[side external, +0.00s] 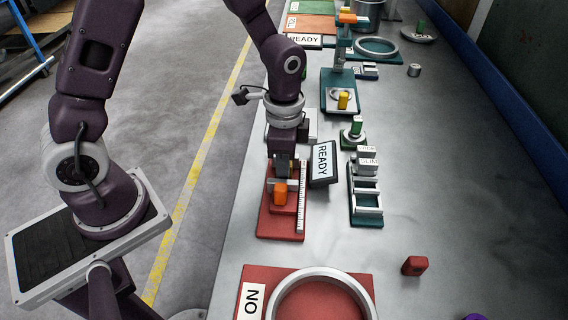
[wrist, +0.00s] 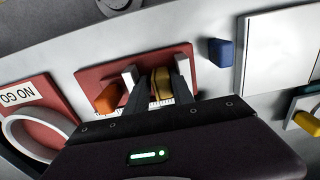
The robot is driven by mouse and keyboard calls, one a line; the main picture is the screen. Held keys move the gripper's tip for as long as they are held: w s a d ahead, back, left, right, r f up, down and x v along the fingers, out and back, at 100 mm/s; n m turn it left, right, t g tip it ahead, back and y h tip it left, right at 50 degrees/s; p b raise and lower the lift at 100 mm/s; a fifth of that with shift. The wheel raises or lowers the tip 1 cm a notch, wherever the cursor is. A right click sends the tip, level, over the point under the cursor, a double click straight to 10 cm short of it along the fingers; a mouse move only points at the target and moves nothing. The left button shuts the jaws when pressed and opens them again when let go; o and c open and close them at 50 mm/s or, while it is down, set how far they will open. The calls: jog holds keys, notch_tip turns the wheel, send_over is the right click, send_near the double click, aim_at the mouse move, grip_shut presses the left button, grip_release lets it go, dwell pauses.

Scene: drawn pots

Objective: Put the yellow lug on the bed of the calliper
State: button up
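The calliper (side external: 268,228) is a red base with pale metal jaws, an orange block and a white scale along one side. It also shows in the wrist view (wrist: 92,77), with a jaw (wrist: 130,76) left of my fingers. My gripper (side external: 283,172) points down over the calliper. In the wrist view my gripper (wrist: 161,92) has its fingers on both sides of a dark yellow lug (wrist: 161,82) and appears shut on it. The lug is low over the calliper's bed beside the jaw; I cannot tell if it touches. The side view hides the lug.
A black READY sign (side external: 321,162) stands close to my gripper's right. A teal gauge (side external: 340,78) with a yellow block stands farther back. A teal slotted stand (side external: 366,207) is at right. A blue block (wrist: 221,52) lies near the calliper. A red ring tray (side external: 262,277) is in front.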

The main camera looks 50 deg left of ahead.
jog(key=shift+w+a, duration=0.2)
jog(key=shift+w, duration=0.05)
jog(key=shift+r, duration=0.3)
notch_tip(320, 180, up, 7)
jog(key=shift+s+f, duration=0.15)
jog(key=shift+f, duration=0.05)
jog(key=shift+d, duration=0.1)
jog(key=s+a+r+n+t, duration=0.2)
jog(key=s+r+n, duration=0.2)
jog(key=s+r, duration=0.3)
jog(key=s+a+r+n+t, duration=0.2)
jog(key=s+r+n, duration=0.3)
jog(key=s, duration=0.4)
jog(key=shift+s+r+t, duration=0.3)
jog(key=shift+r+t, duration=0.5)
jog(key=shift+r, duration=0.05)
